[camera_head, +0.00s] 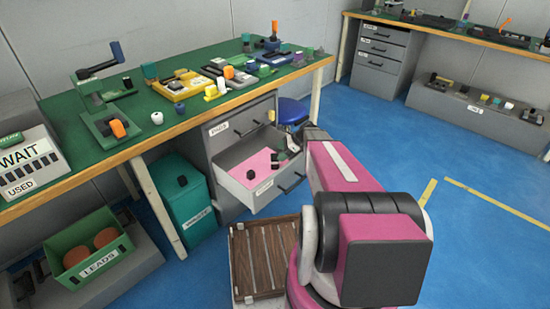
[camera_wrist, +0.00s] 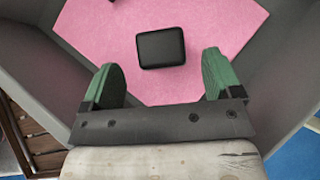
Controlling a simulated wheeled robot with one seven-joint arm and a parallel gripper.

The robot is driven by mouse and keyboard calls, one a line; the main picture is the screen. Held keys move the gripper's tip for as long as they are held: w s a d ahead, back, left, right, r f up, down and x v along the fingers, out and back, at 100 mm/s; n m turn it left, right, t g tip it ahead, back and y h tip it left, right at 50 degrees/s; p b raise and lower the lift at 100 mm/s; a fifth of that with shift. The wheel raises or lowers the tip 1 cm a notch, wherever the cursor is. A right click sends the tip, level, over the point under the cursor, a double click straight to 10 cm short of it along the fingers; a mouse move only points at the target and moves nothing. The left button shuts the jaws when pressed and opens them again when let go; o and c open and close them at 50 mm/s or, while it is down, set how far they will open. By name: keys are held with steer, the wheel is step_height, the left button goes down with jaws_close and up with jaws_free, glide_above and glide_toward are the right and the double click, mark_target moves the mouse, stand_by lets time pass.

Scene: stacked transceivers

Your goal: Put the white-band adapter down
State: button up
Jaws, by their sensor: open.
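A black, square-topped block (camera_wrist: 161,47) lies on the pink lining (camera_wrist: 108,35) of a drawer. No white band shows on it, so I cannot tell whether it is the white-band adapter. My gripper (camera_wrist: 162,70) is open, with its two green fingers apart on either side of the block's near end; no finger touches it in the wrist view. Another small black block (camera_head: 251,174) lies on the lining further left.
The grey drawer walls (camera_wrist: 275,85) stand close on both sides of my gripper. A green-topped workbench (camera_head: 150,95) with several parts is above left. A wooden slatted crate (camera_head: 238,262) stands on the floor below the drawer. Blue floor is clear to the right.

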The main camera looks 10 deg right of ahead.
steer(key=shift+v, duration=2.75)
